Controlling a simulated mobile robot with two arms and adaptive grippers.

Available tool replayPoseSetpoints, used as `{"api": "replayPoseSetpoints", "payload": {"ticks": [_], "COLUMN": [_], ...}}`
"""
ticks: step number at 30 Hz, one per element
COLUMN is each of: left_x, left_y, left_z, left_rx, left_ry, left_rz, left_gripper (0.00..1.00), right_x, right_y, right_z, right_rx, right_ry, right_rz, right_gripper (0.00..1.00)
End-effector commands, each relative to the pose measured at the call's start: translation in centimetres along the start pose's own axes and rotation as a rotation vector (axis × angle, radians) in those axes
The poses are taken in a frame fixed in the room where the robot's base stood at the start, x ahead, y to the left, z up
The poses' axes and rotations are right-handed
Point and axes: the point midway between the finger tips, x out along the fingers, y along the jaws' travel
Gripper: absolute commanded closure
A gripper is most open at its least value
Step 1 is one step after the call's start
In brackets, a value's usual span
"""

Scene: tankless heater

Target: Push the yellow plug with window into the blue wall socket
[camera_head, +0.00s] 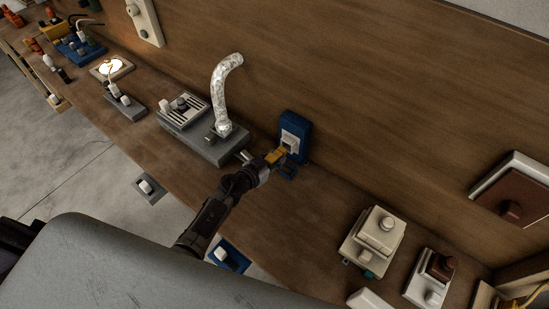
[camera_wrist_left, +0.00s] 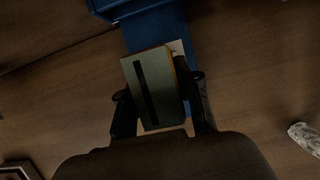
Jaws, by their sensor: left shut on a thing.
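The blue wall socket (camera_head: 294,128) with a pale face stands against the wooden back wall, right of centre in the head view. The yellow plug (camera_head: 276,156) is in front of it, at the tip of my left gripper (camera_head: 268,162). In the left wrist view my left gripper (camera_wrist_left: 160,108) is shut on the plug (camera_wrist_left: 150,88), which shows a greyish back with a dark slot and a yellow edge. The blue socket (camera_wrist_left: 160,30) lies beyond it there. Whether the plug touches the socket face is hard to tell. My right gripper is not in view.
A grey box with a silver flexible duct (camera_head: 224,95) stands left of the socket. Beige and white switch boxes (camera_head: 373,238) sit on the bench to the right. A brown panel (camera_head: 512,195) is on the wall. The bench between socket and beige box is mostly clear.

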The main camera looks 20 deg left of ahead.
Motion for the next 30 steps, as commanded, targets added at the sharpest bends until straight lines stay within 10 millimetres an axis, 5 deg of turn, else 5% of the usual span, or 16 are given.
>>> {"api": "replayPoseSetpoints", "payload": {"ticks": [30], "left_x": [0.58], "left_y": [0.00], "left_z": [-0.29], "left_rx": [0.000], "left_ry": [0.001], "left_rz": [0.000], "left_gripper": [1.00], "right_x": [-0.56], "right_y": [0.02], "right_z": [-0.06], "right_rx": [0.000], "right_ry": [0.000], "right_rz": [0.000], "right_gripper": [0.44]}}
